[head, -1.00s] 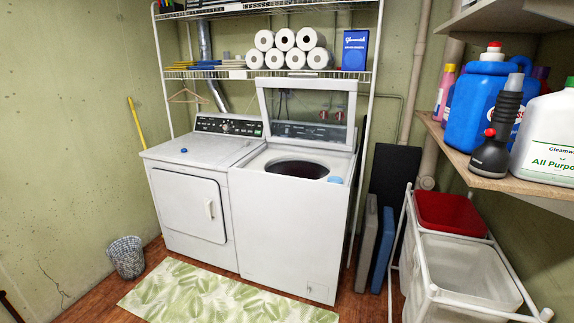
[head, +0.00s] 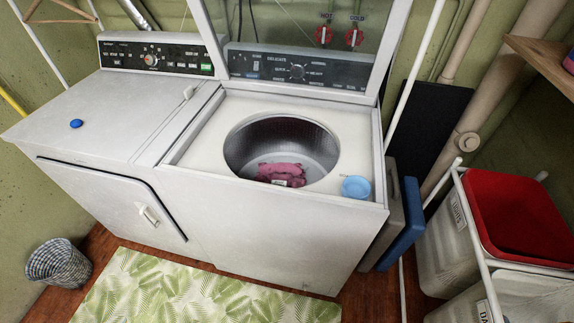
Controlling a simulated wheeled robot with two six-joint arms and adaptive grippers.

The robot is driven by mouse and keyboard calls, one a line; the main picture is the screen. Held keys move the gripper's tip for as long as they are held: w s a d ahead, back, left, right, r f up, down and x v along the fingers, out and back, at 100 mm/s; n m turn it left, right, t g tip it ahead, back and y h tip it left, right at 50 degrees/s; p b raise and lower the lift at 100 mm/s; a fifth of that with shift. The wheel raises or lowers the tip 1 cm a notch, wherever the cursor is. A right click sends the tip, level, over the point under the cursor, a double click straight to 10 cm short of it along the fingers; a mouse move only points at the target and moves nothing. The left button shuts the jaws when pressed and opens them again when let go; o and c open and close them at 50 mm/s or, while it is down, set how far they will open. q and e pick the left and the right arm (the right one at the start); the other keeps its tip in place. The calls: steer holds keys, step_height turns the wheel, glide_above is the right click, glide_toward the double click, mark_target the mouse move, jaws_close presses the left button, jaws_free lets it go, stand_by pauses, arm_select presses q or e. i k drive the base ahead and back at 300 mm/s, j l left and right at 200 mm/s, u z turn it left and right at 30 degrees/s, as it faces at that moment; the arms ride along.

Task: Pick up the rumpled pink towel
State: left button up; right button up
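The rumpled pink towel (head: 281,172) lies at the bottom of the metal drum (head: 240,150) of the open top-loading washer (head: 270,235). A small pale patch shows on its near side. The washer's front rim hides part of the drum floor. The washer lid (head: 382,45) stands raised at the back. Neither of my grippers is in view.
A light blue cup or cap (head: 356,188) sits on the washer's front right corner. A white dryer (head: 110,125) with a small blue object (head: 76,124) on top adjoins on the left. A laundry sorter with a red bin (head: 515,215) stands right. A leafy mat (head: 190,292) lies in front.

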mark_target(287, 174)
steer(key=j, duration=0.4)
steer(key=i+j, duration=0.15)
steer(key=j, duration=0.65)
steer(key=i, duration=0.05)
